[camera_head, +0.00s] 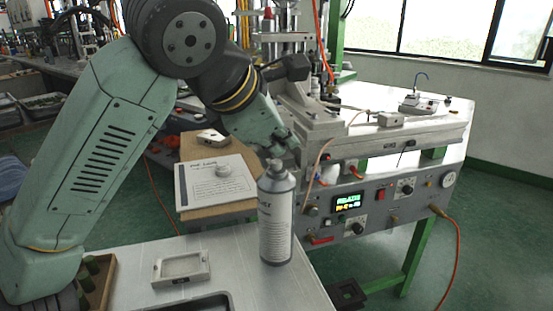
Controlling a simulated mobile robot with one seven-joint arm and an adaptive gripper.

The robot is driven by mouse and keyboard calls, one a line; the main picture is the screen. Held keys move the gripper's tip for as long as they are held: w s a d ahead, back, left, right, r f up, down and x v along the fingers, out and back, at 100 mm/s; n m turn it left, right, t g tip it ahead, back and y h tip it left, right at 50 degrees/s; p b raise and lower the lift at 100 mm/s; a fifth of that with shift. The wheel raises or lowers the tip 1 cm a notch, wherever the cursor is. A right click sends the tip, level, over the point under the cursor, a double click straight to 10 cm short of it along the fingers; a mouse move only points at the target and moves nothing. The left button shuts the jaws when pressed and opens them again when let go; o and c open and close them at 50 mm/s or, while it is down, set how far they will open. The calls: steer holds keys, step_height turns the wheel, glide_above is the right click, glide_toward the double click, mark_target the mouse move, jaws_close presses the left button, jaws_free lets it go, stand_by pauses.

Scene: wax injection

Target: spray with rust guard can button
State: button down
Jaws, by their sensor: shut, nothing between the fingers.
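The rust guard can (276,222) is a grey spray can with a printed label. It stands upright near the right edge of the pale table (215,265) in the foreground. My gripper (277,153) is directly above the can's top, pointing down, with its fingers shut and empty. Its tips are at or very near the button at the top of the can. The button is mostly hidden by the fingers, and I cannot tell whether they touch it.
A small rectangular frame (181,269) lies left of the can. A wooden box (97,283) and a dark tray (198,304) sit at the table's front left. Behind stand a paper-covered board (215,184) and the wax machine with its control panel (385,200).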

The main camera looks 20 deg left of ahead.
mark_target(280, 163)
stand_by(0.3)
steer(key=shift+f+b, duration=0.5)
stand_by(0.4)
steer(key=shift+r+p, duration=0.3)
steer(key=shift+r, duration=0.2)
step_height(280, 163, up, 6)
steer(key=p, duration=0.4)
